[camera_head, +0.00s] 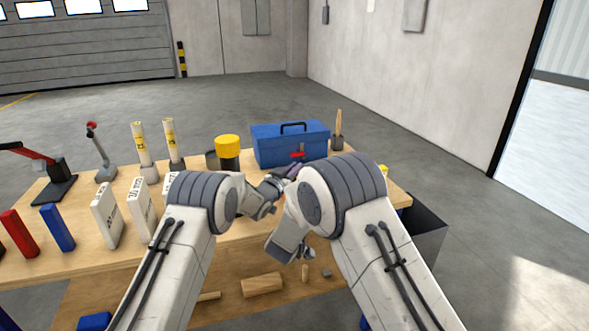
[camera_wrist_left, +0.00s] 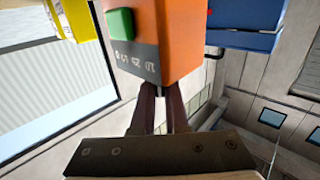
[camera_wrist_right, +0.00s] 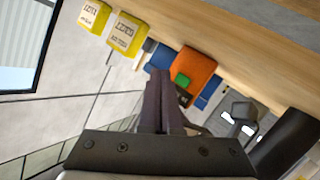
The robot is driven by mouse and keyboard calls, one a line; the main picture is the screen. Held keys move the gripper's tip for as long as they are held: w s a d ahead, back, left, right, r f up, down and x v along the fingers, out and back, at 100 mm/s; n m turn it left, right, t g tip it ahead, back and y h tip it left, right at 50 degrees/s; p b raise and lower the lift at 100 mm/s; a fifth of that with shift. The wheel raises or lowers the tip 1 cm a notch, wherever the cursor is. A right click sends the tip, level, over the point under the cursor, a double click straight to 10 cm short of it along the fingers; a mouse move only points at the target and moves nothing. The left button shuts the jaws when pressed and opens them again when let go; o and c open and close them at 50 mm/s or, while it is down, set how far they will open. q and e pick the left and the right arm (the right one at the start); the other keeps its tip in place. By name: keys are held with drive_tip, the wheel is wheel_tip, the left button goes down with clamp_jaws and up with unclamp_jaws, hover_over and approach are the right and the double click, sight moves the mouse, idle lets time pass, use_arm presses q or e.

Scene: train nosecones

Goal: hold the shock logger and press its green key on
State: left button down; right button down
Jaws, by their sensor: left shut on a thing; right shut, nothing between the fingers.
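The shock logger is an orange box (camera_wrist_left: 178,32) with a dark lettered face and a square green key (camera_wrist_left: 121,23). My left gripper (camera_wrist_left: 161,92) is shut on the lower end of it. The right wrist view shows the orange logger (camera_wrist_right: 198,66) and its green key (camera_wrist_right: 183,80) just right of my right fingertips. My right gripper (camera_wrist_right: 160,74) is shut and empty, its tips apart from the key in the picture. In the head view my left gripper (camera_head: 288,172) is partly hidden by my right arm, and the logger cannot be made out. My right gripper (camera_head: 307,252) shows lower down.
A blue toolbox (camera_head: 290,149) stands at the back of the wooden table (camera_head: 75,262). A yellow-capped dark canister (camera_head: 228,150) is left of it. White boxes (camera_head: 106,215), red and blue bars and a red-handled tool (camera_head: 40,165) fill the left. A dark bin (camera_head: 427,235) is at the right.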

idle(0.4)
drive_tip(key=s, duration=0.3)
drive_tip(key=shift+s+d+f, duration=0.15)
drive_tip(key=shift+s+d, duration=0.05)
drive_tip(key=shift+d, duration=0.15)
drive_tip(key=shift+w, duration=0.15)
drive_tip(key=shift+w+a, duration=0.45)
drive_tip(key=shift+w, duration=0.9)
drive_tip(key=shift+w+a, duration=0.4)
drive_tip(key=shift+w, duration=1)
drive_tip(key=shift+w+a, duration=0.45)
drive_tip(key=shift+w, duration=0.9)
drive_tip(key=shift+w+a, duration=0.1)
drive_tip(key=shift+w, duration=0.1)
drive_tip(key=shift+w+a, duration=0.1)
drive_tip(key=shift+w, duration=0.1)
